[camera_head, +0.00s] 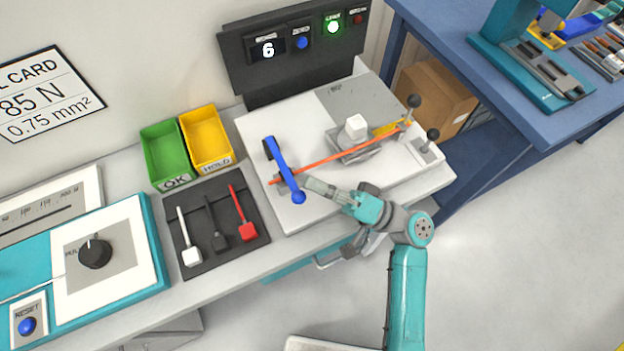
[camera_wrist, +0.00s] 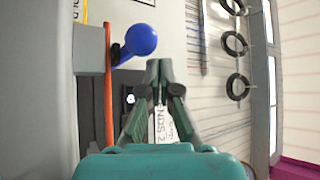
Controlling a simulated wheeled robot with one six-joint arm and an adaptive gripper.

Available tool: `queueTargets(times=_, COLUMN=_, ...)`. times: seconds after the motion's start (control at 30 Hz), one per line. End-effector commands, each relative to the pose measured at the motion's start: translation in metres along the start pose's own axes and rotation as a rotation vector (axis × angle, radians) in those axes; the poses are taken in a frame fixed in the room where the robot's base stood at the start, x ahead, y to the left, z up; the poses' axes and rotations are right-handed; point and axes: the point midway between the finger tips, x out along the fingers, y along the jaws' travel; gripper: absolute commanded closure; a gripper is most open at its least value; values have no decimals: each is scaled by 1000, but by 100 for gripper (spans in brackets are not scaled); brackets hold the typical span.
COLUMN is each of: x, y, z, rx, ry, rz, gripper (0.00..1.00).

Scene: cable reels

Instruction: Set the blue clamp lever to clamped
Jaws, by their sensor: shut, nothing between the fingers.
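The blue clamp lever (camera_head: 281,166) lies over the left end of the orange cable (camera_head: 335,158) on the white fixture plate (camera_head: 255,130). Its round blue knob (camera_head: 298,197) is at the end nearest me. My gripper (camera_head: 306,184) is shut and empty, with its tips just right of the knob. In the wrist view the knob (camera_wrist: 141,39) shows just beyond and left of my gripper's closed tips (camera_wrist: 158,64). I cannot tell whether they touch. Part of the lever's arm is hidden behind the knob there.
A carriage with a white block (camera_head: 355,127) sits along the cable, and two black-knobbed levers (camera_head: 414,102) stand at its right end. A tool tray (camera_head: 214,220), green bin (camera_head: 166,153) and yellow bin (camera_head: 207,138) are left. The display panel (camera_head: 290,60) stands behind, its green button lit.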

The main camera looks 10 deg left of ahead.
Motion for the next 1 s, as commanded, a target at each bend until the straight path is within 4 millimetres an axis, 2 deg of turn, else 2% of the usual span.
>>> queueTargets(times=0.3, x=-57, y=0, z=-1, rx=-1, ry=5, rz=2, gripper=100)
queueTargets(times=0.5, x=-88, y=0, z=0, rx=0, ry=4, rz=1, gripper=100)
queueTargets(times=0.7, x=-104, y=0, z=0, rx=0, ry=3, rz=0, gripper=100)
queueTargets(times=1.0, x=-108, y=0, z=0, rx=0, ry=0, rz=-1, gripper=100)
